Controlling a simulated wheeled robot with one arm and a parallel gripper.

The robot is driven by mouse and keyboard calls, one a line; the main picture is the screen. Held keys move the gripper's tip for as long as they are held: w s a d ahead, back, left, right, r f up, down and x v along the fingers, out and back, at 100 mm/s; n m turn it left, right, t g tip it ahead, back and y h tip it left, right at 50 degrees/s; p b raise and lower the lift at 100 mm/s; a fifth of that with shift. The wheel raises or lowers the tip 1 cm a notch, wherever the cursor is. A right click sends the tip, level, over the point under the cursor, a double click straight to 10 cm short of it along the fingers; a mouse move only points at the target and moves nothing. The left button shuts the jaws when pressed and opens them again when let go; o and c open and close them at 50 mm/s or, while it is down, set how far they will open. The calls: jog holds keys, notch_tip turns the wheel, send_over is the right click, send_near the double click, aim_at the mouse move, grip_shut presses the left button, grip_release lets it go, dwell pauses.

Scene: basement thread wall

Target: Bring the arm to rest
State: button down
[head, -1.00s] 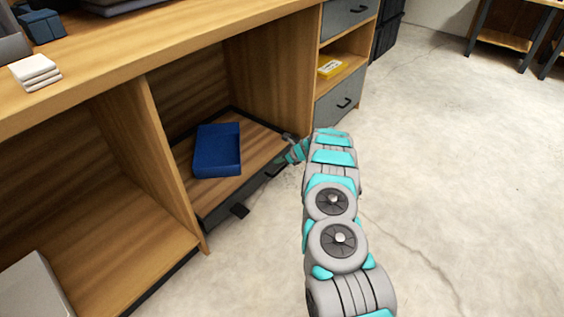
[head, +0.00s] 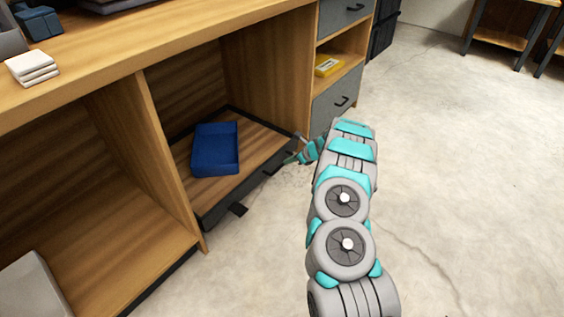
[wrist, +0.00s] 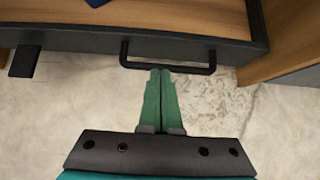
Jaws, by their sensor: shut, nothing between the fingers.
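My arm reaches forward from the bottom of the head view, over the floor to the right of the low drawer. My gripper (head: 298,158) is at its far end, beside the drawer's front, and small in that view. In the wrist view my gripper (wrist: 160,72) shows two green fingers pressed together, with nothing between them. The fingertips are close to the black drawer handle (wrist: 168,66). I cannot tell whether they touch it.
The pulled-out low drawer (head: 206,214) holds a blue bin (head: 215,150). A wooden divider (head: 172,160) stands to its left. A grey drawer (head: 338,98) and a shelf with a yellow box (head: 328,66) are beyond. The concrete floor (head: 460,160) on the right is clear.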

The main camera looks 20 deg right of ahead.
jog(key=v, duration=0.6)
jog(key=s+a+r+n+g+y+p, duration=0.1)
jog(key=s+a+r+n, duration=0.25)
jog(key=a+r, duration=0.4)
jog(key=s+a+r+n+g+y+p, duration=0.1)
jog(key=s+a+r+n, duration=0.25)
jog(key=a+r, duration=0.4)
jog(key=s+a+r+n+g+p, duration=0.25)
jog(key=s+a+r+n, duration=0.55)
jog(key=s+r, duration=0.45)
jog(key=s+a+r+n+g+h, duration=0.15)
jog(key=s+r+n, duration=0.25)
jog(key=s, duration=0.6)
jog(key=s+d+r+n+g+h+p, duration=0.1)
jog(key=s+d+r+n+h, duration=0.1)
jog(key=s, duration=1.2)
jog(key=s+d+r+n+g+h+p, duration=0.1)
jog(key=s+d+n+h, duration=0.3)
jog(key=s, duration=1.1)
jog(key=d+r+n, duration=0.1)
jog(key=d+n, duration=0.2)
jog(key=d, duration=0.1)
jog(key=shift+d+g+p, duration=0.35)
jog(key=shift+g+p, duration=0.05)
jog(key=shift+r, duration=0.1)
